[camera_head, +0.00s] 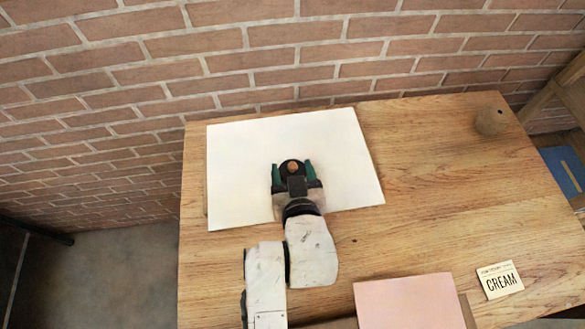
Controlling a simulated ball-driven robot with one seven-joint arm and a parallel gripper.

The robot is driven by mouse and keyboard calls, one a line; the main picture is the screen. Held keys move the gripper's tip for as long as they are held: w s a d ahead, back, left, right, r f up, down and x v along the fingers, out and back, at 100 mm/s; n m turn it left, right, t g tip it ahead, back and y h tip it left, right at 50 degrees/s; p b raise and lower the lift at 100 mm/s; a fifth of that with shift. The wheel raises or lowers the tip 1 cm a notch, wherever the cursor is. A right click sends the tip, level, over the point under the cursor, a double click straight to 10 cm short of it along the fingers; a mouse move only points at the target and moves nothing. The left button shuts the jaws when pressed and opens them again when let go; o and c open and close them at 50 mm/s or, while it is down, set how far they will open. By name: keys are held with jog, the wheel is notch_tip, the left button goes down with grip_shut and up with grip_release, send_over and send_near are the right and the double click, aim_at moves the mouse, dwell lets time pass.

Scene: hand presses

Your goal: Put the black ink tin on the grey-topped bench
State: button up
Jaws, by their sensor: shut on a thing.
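My gripper (292,172) is over a white sheet on a wooden-topped bench, its two green fingers on either side of a small round black thing. This looks like the black ink tin (283,166), with an orange-brown spot in the middle of its top. The gripper is shut on it. From above I cannot tell whether the tin touches the sheet or is held over it. No grey-topped bench can be made out in this view.
The wooden bench top (440,190) stands against a brick wall (200,75). On it are the white sheet (235,160), a pink sheet (410,303), a card reading "CREAM" (499,280) and a small round brownish thing (491,121). Bare wood lies right of the white sheet.

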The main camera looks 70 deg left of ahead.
jog(key=shift+f, duration=0.2)
jog(key=o, duration=1.4)
jog(key=shift+b, duration=0.3)
